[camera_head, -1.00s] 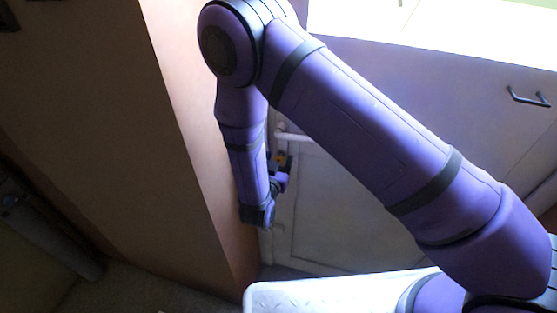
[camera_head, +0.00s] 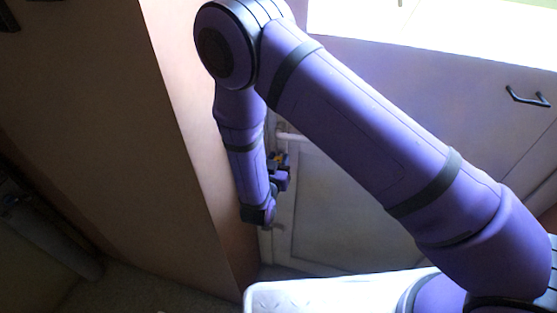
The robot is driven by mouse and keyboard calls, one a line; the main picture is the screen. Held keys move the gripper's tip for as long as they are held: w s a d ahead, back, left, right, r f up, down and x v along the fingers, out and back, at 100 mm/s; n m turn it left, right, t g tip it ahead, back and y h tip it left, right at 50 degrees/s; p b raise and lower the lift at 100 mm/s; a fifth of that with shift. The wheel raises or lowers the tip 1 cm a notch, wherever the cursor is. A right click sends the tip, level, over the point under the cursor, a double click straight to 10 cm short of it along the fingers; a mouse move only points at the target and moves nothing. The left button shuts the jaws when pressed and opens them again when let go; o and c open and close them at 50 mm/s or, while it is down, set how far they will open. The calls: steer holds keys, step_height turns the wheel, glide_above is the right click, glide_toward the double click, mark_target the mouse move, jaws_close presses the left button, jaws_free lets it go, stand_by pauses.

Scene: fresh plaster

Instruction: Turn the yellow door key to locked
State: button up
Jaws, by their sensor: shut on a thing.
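My gripper (camera_head: 280,166) is at the left edge of a pale cabinet door (camera_head: 325,205), partly hidden by my own wrist. It is shut on a small yellow-orange thing, the yellow key (camera_head: 283,157), of which only a little shows between the dark fingers. How far the key is turned cannot be told at this size. The key's lock is hidden behind the gripper.
A pale bar handle (camera_head: 292,137) sticks out just above my gripper. A brown wall or panel (camera_head: 190,150) stands close to the left of my forearm. A drawer with a dark handle (camera_head: 527,98) is at the right, under a bright counter top (camera_head: 440,35).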

steer(key=n, duration=0.4)
steer(key=shift+a, duration=0.1)
steer(key=n, duration=0.4)
steer(key=shift+n, duration=0.3)
steer(key=n, duration=0.4)
steer(key=shift+n, duration=2.1)
steer(key=shift+f, duration=0.1)
steer(key=o, duration=0.9)
steer(key=v, duration=1)
steer(key=shift+s, duration=0.4)
